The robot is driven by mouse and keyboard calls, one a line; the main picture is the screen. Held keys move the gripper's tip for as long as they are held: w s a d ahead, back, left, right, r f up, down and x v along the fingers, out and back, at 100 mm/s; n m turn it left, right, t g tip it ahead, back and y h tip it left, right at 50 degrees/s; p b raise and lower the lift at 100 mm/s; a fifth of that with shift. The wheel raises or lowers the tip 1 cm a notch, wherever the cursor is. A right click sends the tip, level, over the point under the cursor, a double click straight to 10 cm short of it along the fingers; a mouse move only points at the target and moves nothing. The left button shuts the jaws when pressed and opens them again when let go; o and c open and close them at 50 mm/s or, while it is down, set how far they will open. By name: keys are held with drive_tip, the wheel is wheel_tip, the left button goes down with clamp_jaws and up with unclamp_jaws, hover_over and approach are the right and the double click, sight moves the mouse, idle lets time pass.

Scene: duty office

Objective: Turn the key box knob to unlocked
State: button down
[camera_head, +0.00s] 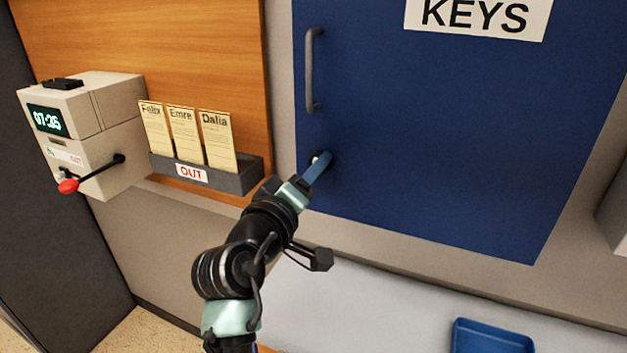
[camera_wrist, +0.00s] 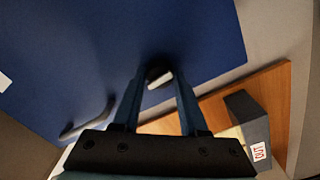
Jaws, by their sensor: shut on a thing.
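The blue key box (camera_head: 450,130) hangs on the wall with a KEYS sign on its door and a grey handle (camera_head: 310,70) at its left edge. Its knob (camera_head: 318,158) sits below the handle and is mostly hidden by my gripper in the head view. My gripper (camera_head: 322,165) reaches up to it with its blue fingers shut on the knob. In the wrist view the dark knob (camera_wrist: 158,76) with a pale face lies between the two fingertips. I cannot tell which position the knob points to.
A grey OUT rack (camera_head: 235,180) with three yellow cards is on the wooden board to the left. A time clock (camera_head: 85,125) with a red-tipped lever (camera_head: 70,186) stands further left. A blue tray (camera_head: 490,338) lies on the pale surface below.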

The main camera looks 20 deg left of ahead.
drive_tip(key=shift+m, duration=0.4)
drive_tip(key=shift+c, duration=2.2)
unclamp_jaws()
drive_tip(key=s+b, duration=0.2)
drive_tip(key=s, duration=1.1)
drive_tip(key=shift+a+b, duration=0.2)
drive_tip(key=shift+b, duration=0.15)
